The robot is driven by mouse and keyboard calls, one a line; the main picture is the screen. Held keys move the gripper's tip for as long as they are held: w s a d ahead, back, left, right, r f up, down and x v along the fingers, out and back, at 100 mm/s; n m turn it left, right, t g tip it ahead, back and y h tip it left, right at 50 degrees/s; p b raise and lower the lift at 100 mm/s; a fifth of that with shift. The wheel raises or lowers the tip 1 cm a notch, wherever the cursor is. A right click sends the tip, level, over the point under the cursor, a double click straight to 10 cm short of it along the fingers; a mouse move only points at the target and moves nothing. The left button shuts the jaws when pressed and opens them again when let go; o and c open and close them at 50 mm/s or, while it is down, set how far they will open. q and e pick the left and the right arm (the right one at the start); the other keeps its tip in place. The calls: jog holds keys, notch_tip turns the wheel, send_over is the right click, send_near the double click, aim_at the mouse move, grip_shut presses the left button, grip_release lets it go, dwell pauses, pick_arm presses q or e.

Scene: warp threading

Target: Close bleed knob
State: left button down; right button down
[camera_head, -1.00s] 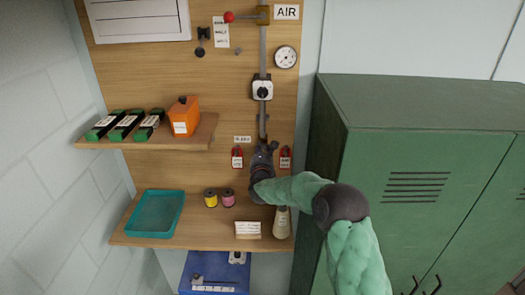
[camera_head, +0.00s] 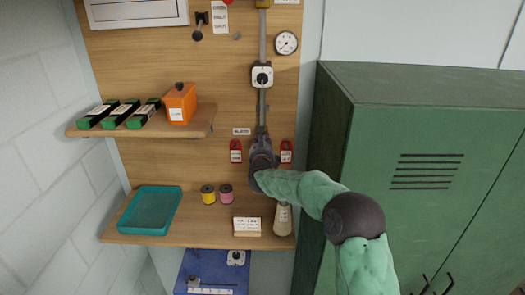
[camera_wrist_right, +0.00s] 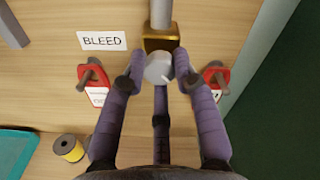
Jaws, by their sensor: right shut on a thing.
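The bleed knob (camera_wrist_right: 158,70) is a pale grey round knob below a brass block (camera_wrist_right: 161,40) at the lower end of the vertical pipe. A white BLEED label (camera_wrist_right: 102,41) is to its left in the right wrist view. My right gripper (camera_wrist_right: 159,66) is shut on the knob, a fingertip on each side and a third finger below. In the head view my right gripper (camera_head: 262,152) covers the knob, so its turn angle cannot be told. My left gripper is not in view.
Red tagged padlocks (camera_head: 235,151) hang on both sides of the gripper. Below are yellow and pink spools (camera_head: 208,195), a teal tray (camera_head: 150,210) and a cone (camera_head: 282,220) on the shelf. A gauge (camera_head: 286,43) is above; a green locker (camera_head: 420,180) stands right.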

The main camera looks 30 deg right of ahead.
jog(key=shift+f+n+p, duration=0.2)
jog(key=shift+n+p, duration=1.3)
jog(key=shift+n, duration=12.1)
jog(key=shift+f, duration=0.1)
